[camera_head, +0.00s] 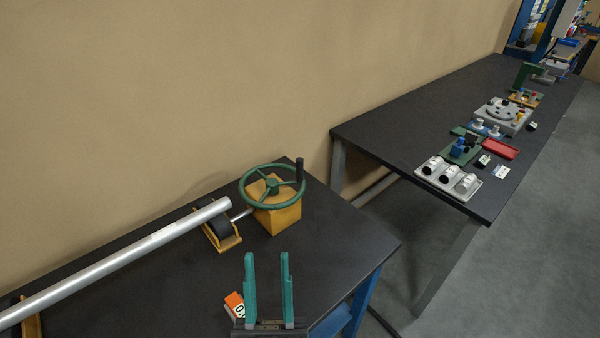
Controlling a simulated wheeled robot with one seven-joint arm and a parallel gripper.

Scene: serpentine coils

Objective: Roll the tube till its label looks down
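A long silvery tube (120,262) lies across yellow roller supports on the dark near table, running from the left edge to the middle. A paler strip shows along its upper side; I cannot tell whether it is the label. The right support (222,232) has a dark roller under the tube's end. A shaft leads to a yellow box (277,215) with a green handwheel (272,187) and a dark upright crank knob. My gripper (267,258) has teal fingers, spread apart and empty. In the picture it is in front of the handwheel, apart from it.
An orange and white block (236,304) with a partly hidden marking is just left of my gripper. A second dark table (400,122) stands at the right with a grey tray (449,178), a red tray (500,149) and several fixtures. Floor separates the tables.

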